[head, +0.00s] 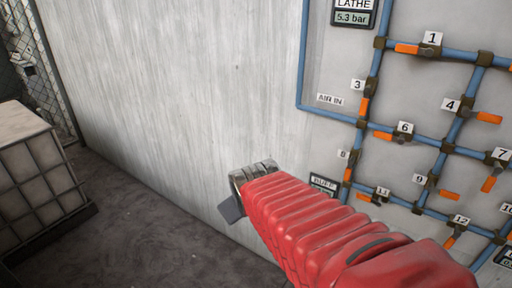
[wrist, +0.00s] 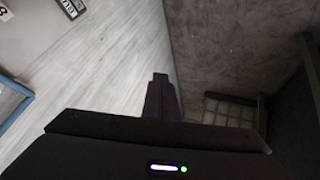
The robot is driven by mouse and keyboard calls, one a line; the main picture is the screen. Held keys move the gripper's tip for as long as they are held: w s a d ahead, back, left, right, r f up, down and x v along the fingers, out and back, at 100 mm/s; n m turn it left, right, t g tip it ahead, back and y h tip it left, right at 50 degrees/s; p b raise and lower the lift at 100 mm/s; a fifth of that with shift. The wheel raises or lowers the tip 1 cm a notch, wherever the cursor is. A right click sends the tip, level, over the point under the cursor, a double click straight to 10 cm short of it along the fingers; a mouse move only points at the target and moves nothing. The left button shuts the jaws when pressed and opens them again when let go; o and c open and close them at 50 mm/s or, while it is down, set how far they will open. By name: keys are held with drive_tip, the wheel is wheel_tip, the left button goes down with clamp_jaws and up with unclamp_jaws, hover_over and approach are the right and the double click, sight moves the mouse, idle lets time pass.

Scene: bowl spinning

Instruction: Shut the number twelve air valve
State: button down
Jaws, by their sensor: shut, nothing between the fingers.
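The number twelve valve has a white "12" label (head: 461,219) at the lower right of the pipe panel in the head view. Its orange handle (head: 450,242) points down and left, and seems to lie across the blue pipe there. My gripper (head: 231,208) is well to the left of it, in front of the pale wall, and touches no valve. In the wrist view my gripper (wrist: 160,77) is shut and empty, with bare wall and floor beyond it. The valve is not seen in the wrist view.
Other numbered valves with orange handles, such as valve 6 (head: 383,136) and valve 9 (head: 449,195), sit close around on the blue pipe grid. My red arm crosses the lower middle. A caged pale container (head: 28,175) stands at left. Floor (head: 140,235) between is clear.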

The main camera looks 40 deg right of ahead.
drive_tip(key=s+a+r+y, duration=0.1)
drive_tip(key=s+a, duration=0.3)
drive_tip(key=a, duration=0.4)
drive_tip(key=s+a+r+g+y, duration=0.1)
drive_tip(key=s+a+y, duration=0.1)
drive_tip(key=s+a, duration=0.3)
drive_tip(key=a, duration=0.2)
drive_tip(key=shift+a+y, duration=0.3)
drive_tip(key=shift+a, duration=0.05)
